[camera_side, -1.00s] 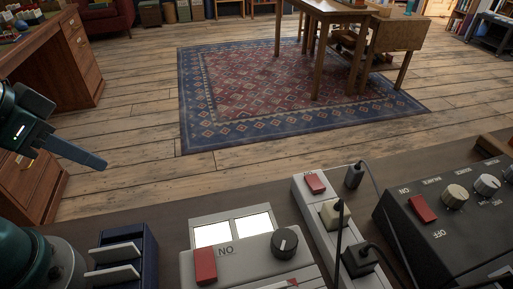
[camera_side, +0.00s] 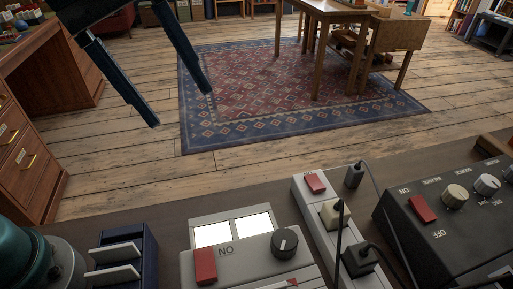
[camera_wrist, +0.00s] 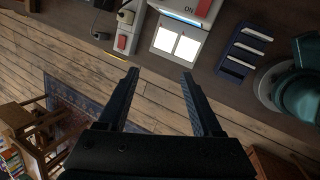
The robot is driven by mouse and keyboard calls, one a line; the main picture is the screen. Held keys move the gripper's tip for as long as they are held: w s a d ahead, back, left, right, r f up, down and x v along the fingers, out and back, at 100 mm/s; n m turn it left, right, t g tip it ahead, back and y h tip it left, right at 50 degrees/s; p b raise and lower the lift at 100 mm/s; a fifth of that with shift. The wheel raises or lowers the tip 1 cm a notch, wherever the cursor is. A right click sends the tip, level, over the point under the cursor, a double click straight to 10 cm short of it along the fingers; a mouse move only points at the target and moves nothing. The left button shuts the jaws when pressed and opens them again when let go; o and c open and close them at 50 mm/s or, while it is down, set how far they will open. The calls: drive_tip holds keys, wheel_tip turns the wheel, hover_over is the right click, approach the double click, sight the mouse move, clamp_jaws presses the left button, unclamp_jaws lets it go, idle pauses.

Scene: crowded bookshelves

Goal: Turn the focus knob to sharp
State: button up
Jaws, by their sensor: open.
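A grey box on the bench carries a dark round knob (camera_side: 285,243) with a white pointer line and a red switch (camera_side: 205,266) marked "ON". I cannot read a focus label on this knob. My gripper (camera_side: 182,108) is open and empty, in the air at upper left of the side view, well apart from the knob. In the wrist view its two fingers (camera_wrist: 160,74) are spread below the lit panels, and the knob is not clearly visible there.
A white power strip (camera_side: 314,203) with plugs and cables stands right of the grey box. A black control box (camera_side: 450,235) with a red switch and knobs is farther right. A dark blue slide rack (camera_side: 122,259) and a green rounded device (camera_side: 32,255) stand left.

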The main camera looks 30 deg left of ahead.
drive_tip(key=w+d+f+g, duration=0.1)
drive_tip(key=d+f+g, duration=0.15)
drive_tip(key=d, duration=0.55)
drive_tip(key=g, duration=0.2)
hover_over(285, 238)
drive_tip(key=w+a, duration=0.1)
drive_tip(key=a, duration=0.1)
wheel_tip(285, 238, down, 6)
drive_tip(key=shift+r, duration=0.2)
drive_tip(key=shift+x, duration=2.25)
drive_tip(key=shift+w, duration=0.1)
drive_tip(key=shift+m, duration=0.3)
clamp_jaws()
